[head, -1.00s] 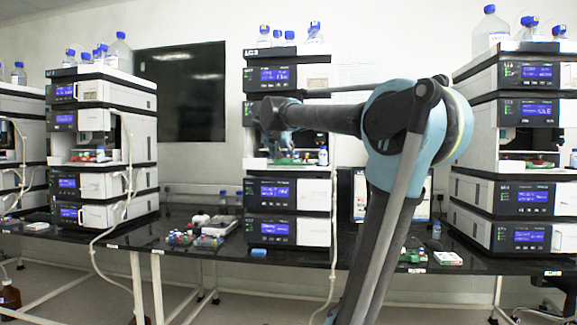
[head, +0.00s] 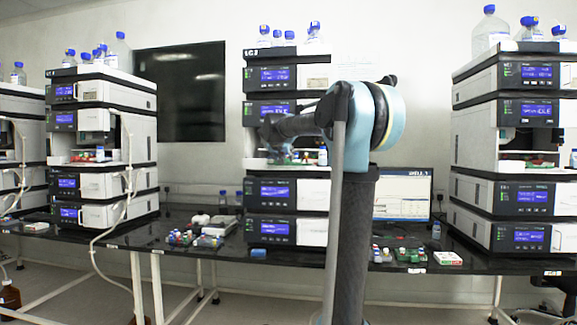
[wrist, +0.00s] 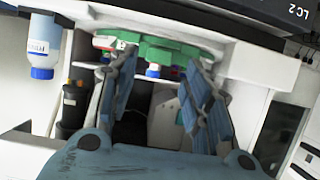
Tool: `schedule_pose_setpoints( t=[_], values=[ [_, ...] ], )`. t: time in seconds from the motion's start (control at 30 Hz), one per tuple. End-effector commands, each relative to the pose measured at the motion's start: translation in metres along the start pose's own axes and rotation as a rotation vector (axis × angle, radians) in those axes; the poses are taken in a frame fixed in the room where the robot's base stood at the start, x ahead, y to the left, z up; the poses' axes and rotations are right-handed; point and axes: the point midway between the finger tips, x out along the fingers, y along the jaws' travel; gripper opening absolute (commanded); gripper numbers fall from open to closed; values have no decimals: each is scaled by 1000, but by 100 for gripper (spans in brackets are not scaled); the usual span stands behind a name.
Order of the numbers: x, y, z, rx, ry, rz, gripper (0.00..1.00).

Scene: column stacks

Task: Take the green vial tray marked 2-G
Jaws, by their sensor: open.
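A green vial tray (wrist: 170,50) shows in the wrist view inside the open bay of the LC2 stack, with red-, white- and blue-capped vials. No 2-G mark is readable on it. My gripper (wrist: 161,60) is open, its two blue fingers reaching to the tray with the tips on either side of its near part; I cannot tell whether they touch it. In the head view my gripper (head: 284,148) is at the bay of the middle stack, and only small bits of green show there behind my arm.
A blue-capped bottle (wrist: 42,55) stands beside the tray in the bay. Bay walls and the unit above are close around my gripper. On the black bench are another green tray (head: 410,255), several coloured vials (head: 180,237) and a monitor (head: 403,193).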

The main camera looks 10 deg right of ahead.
Motion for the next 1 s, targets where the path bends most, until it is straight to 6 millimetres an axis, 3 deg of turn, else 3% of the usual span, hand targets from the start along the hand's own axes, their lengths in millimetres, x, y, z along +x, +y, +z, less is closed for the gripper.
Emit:
schedule_pose_setpoints(
  t=[0.27,0.6,0.87,1.0],
  values=[
    [13,1,-2,0,-1,1,45],
    [52,2,-6,0,-1,0,45],
    [55,2,-6,0,-1,0,45],
    [55,2,-6,0,-1,0,13]
  ],
)
